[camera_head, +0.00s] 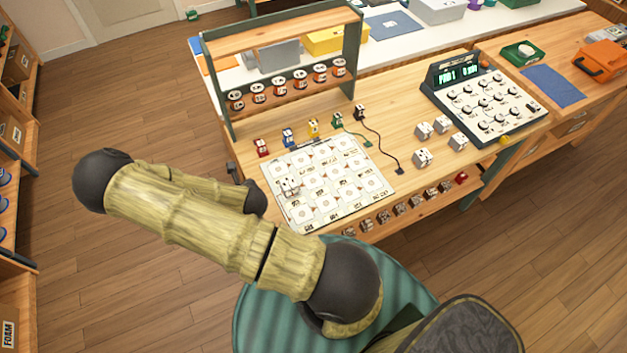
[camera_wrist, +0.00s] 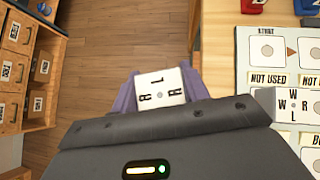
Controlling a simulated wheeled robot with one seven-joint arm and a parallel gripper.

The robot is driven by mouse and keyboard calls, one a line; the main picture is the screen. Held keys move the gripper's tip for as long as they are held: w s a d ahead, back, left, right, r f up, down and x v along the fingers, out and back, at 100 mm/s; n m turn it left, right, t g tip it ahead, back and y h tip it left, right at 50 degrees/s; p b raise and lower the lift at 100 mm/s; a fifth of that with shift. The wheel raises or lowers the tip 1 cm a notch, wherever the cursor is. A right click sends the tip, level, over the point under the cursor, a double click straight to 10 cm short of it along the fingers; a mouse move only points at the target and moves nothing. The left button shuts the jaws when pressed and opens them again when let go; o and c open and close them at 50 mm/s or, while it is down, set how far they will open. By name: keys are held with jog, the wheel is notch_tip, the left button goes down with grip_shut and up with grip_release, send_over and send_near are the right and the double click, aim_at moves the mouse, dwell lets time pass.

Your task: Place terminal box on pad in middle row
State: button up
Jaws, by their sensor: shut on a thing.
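In the wrist view my gripper (camera_wrist: 160,88) has purple fingers shut on a white terminal box (camera_wrist: 158,86) with black letters on its top. The box is held left of the table edge, with floor showing behind it. In the head view my arm hides the held box. The white board with pads (camera_head: 345,185) lies on the workbench, and its left edge shows in the wrist view (camera_wrist: 243,50). Another lettered white box (camera_head: 288,185) stands on the board's left side; it also shows in the wrist view (camera_wrist: 295,105), right of my gripper.
Several white boxes (camera_head: 422,157) stand right of the board, near a keypad panel (camera_head: 490,105). Red, blue, yellow and green pieces (camera_head: 288,137) line the board's back edge. A spool rack (camera_head: 290,85) stands behind. Shelves (camera_wrist: 22,75) stand at far left.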

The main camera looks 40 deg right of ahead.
jog(key=w+d+r+m+g+h+b, duration=0.1)
jog(key=d+r+m+g+h+b, duration=0.15)
jog(key=d+m+h, duration=0.9)
jog(key=s+d+r+m+g+y+b, duration=0.1)
jog(key=s+d+m+g, duration=0.3)
jog(key=d, duration=0.3)
jog(key=s+d+r+m+g+y+b, duration=0.1)
jog(key=s+d+r+m+g+b, duration=0.1)
jog(key=s+d+m+g, duration=0.2)
jog(key=shift+s+d+r+m+g+y, duration=0.3)
jog(key=shift+d+m, duration=0.35)
jog(key=shift+d, duration=0.9)
jog(key=shift+w+f, duration=0.1)
jog(key=shift+f, duration=0.05)
notch_tip(320, 180, down, 6)
jog(key=shift+w+f+p, duration=0.1)
jog(key=shift+f+p, duration=0.05)
jog(key=shift+p, duration=0.15)
